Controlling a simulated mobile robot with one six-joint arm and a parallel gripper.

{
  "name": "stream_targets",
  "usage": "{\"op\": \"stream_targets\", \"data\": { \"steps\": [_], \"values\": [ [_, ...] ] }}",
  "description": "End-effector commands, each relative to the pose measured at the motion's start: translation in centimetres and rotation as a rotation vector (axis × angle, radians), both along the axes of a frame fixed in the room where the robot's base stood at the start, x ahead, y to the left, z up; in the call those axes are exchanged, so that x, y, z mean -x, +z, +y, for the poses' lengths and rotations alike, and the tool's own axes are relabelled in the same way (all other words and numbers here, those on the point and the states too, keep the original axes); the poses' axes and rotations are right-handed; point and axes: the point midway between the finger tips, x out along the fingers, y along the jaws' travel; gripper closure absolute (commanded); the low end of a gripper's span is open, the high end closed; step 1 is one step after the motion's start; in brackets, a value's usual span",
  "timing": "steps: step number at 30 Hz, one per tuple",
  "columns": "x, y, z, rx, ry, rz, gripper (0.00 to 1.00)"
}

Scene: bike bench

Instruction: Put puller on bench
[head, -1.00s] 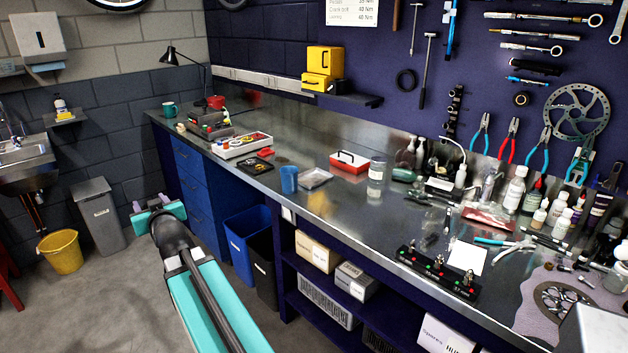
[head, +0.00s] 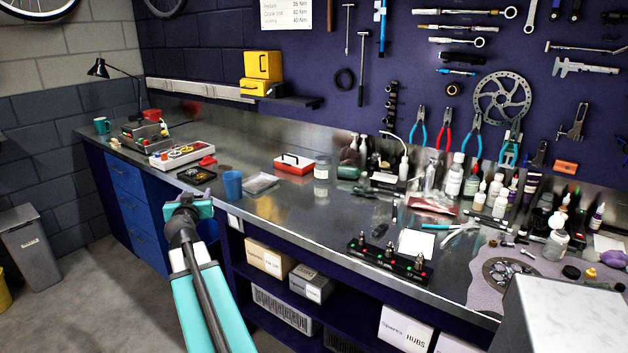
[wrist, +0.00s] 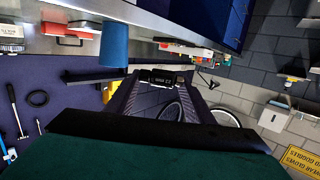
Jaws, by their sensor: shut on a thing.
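My gripper (head: 189,203) is at the front edge of the bench (head: 325,212), left of the blue cup in the head view. In the wrist view its two dark striped fingers are shut on a small black thing (wrist: 162,77), which I take to be the puller. It lies across between the fingertips. In the head view it is too small and too hidden by the gripper to make out. The bench is a long grey metal top. Whether the gripper is over the top or just in front of its edge is hard to tell.
The blue cup (head: 232,184) stands close to my gripper, with a clear flat tray (head: 261,184) beside it. A red box (head: 294,164) and a white parts tray (head: 182,154) stand farther back. Bottles and tools crowd the right. Bare metal shows mid-bench.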

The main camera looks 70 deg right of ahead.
Motion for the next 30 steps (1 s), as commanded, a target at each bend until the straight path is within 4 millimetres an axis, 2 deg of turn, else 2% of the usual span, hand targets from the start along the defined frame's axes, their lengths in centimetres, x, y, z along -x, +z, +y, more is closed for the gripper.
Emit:
{"op": "stream_targets", "data": {
  "steps": [1,3,8,15,24,30],
  "values": [
    [1.3,-0.2,-1.7,0.002,-0.041,-0.001,0.76],
    [3.2,-0.2,-3.6,0.002,-0.1,-0.001,0.76],
    [7.8,-0.1,-7.9,0.002,-0.235,-0.001,0.76],
    [15.2,0.6,-13.5,0.002,-0.437,-0.002,0.76],
    [25.2,2.0,-18.9,0.001,-0.685,-0.001,0.76],
    [29.9,3.0,-20.7,0.001,-0.795,-0.001,0.76]
  ]
}}
